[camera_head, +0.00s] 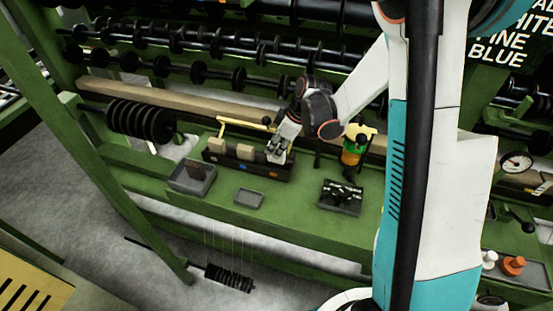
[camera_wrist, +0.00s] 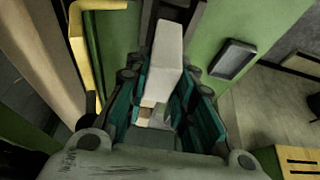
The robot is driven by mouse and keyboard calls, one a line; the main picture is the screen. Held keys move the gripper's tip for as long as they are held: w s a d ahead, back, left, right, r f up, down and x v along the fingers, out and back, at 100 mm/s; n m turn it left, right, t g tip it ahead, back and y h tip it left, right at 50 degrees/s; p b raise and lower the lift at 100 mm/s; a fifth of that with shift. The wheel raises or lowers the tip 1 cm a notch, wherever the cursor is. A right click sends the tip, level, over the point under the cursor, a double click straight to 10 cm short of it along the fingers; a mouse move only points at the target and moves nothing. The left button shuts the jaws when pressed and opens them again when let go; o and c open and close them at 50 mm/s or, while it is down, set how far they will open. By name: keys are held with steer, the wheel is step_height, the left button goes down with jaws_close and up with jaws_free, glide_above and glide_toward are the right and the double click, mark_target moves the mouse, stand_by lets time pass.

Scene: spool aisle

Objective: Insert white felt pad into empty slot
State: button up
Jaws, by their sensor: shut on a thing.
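The white felt pad (camera_wrist: 166,50) is a pale block gripped between the teal fingers of my gripper (camera_wrist: 160,92) in the wrist view. In the head view my gripper (camera_head: 277,154) points down over the right end of a long dark slotted holder (camera_head: 238,171) on the green bench. Two beige blocks, one at the left (camera_head: 217,146) and one in the middle (camera_head: 245,152), stand in the holder. The pad's lower end and the slot beneath it are hidden by my fingers, so I cannot tell whether it is inside the slot.
A yellow bar (camera_head: 240,124) runs behind the holder. A grey tray (camera_head: 178,188) with a brown piece, a small grey tray (camera_head: 249,198) and a black fixture (camera_head: 341,196) lie in front. An orange-and-green device (camera_head: 352,151) stands right. Bench between the trays is clear.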

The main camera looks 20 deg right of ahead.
steer(key=shift+f+b, duration=0.75)
steer(key=shift+f, duration=1.5)
steer(key=shift+f, duration=0.1)
steer(key=o, duration=1)
steer(key=shift+s+d+r, duration=0.1)
steer(key=shift+r, duration=0.35)
steer(key=p+v, duration=0.4)
steer(key=v, duration=0.7)
steer(key=shift+r, duration=0.15)
